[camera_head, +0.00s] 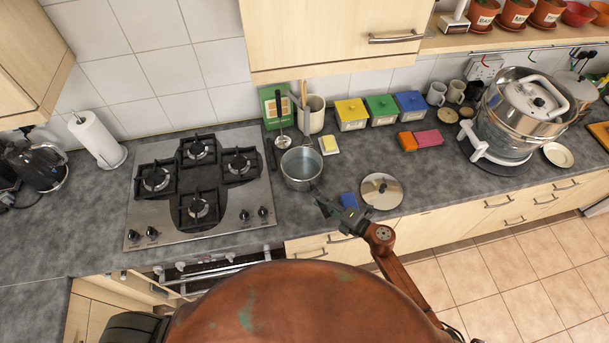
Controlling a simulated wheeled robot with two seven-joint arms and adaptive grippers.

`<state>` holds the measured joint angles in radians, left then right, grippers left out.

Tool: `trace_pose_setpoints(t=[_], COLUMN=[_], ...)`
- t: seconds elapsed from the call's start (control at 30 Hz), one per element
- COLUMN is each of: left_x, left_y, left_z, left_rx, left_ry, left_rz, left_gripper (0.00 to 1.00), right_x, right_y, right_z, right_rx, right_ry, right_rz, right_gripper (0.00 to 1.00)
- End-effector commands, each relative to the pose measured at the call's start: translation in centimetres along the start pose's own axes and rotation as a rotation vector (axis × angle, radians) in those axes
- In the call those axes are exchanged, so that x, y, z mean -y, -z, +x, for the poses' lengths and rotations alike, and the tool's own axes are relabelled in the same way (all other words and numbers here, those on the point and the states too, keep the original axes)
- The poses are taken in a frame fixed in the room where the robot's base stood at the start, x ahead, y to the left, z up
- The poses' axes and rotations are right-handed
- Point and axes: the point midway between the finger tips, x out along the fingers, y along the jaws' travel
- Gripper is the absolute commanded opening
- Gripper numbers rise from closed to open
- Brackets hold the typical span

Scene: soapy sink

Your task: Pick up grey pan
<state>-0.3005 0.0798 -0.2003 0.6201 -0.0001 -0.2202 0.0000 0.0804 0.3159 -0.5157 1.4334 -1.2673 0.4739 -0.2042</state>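The grey pan (301,184) is a round metal pot standing upright on the dark counter, just right of the hob. A dark handle-like piece shows at its upper left. My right gripper (320,200) is at the pan's lower right, close to its rim. The fingers are small and dark in this view. I cannot tell whether they touch the pan or how far apart they are. My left gripper is not in view.
A gas hob (131,225) lies left of the pan. A ladle (283,141), a utensil pot (316,112) and a butter-coloured block (329,145) stand behind it. A blue sponge (348,200) and a round lid (381,191) lie to the right.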

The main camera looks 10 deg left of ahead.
Motion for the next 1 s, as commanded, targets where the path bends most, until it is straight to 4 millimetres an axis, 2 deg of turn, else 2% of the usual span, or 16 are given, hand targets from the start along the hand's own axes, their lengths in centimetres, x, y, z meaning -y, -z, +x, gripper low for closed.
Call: trace_pose_setpoints(t=[0.07,0.6,1.0], left_x=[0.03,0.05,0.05], left_y=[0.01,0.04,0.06], left_z=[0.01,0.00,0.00], left_rx=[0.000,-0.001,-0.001], left_ry=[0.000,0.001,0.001], left_rz=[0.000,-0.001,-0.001], left_gripper=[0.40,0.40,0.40], right_x=[0.01,0.01,0.03], right_y=[0.00,-0.01,-0.02], right_z=[-0.02,-0.04,-0.07], right_rx=[0.000,0.000,0.001], right_ry=[0.000,0.000,0.000], right_rz=[0.000,0.001,0.001], right_gripper=[0.37,0.00,0.00])
